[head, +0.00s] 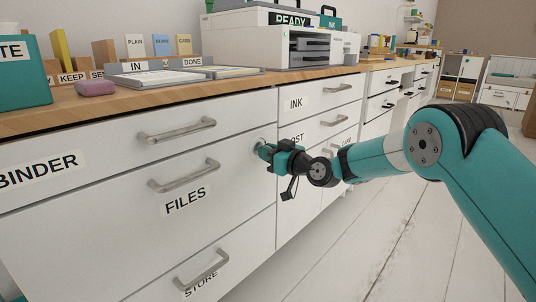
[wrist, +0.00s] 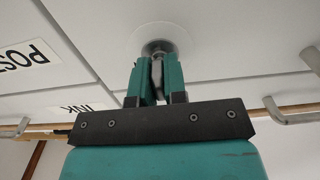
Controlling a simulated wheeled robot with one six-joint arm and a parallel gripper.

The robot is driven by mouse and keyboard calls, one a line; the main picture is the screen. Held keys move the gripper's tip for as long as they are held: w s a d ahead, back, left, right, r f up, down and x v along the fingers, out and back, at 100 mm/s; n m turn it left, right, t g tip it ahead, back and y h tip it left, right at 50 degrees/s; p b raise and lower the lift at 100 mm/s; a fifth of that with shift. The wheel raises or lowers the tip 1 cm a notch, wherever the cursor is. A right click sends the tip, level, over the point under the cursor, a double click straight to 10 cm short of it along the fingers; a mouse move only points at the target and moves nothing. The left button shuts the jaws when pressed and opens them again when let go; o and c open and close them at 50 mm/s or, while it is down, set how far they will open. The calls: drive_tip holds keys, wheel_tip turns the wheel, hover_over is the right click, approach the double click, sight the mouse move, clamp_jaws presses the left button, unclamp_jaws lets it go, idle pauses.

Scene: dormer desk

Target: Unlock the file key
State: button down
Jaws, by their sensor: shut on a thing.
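The FILES drawer (head: 130,205) has a white front, a grey bar handle (head: 185,176) and a FILES label. It appears closed. A round lock plate (head: 259,142) sits near its upper right corner; the plate also shows in the wrist view (wrist: 178,36). My gripper (head: 264,151) is at this lock. In the wrist view its teal fingers (wrist: 157,80) are shut on a small metallic piece, the file key (wrist: 157,72), right at the lock. The fingers hide most of the key, so how far it is turned cannot be told.
The BINDER drawer (head: 100,140) is above and the STORE drawer (head: 235,262) below, both closed. INK (head: 310,98) and POST drawers stand to the right. The desktop holds trays, a printer (head: 310,45) and a mauve block (head: 95,88). The floor in front is clear.

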drive_tip(key=c, duration=1.2)
unclamp_jaws()
drive_tip(key=shift+s+d, duration=0.1)
drive_tip(key=p+v, duration=0.4)
drive_tip(key=v, duration=1.3)
drive_tip(key=shift+s+d, duration=0.1)
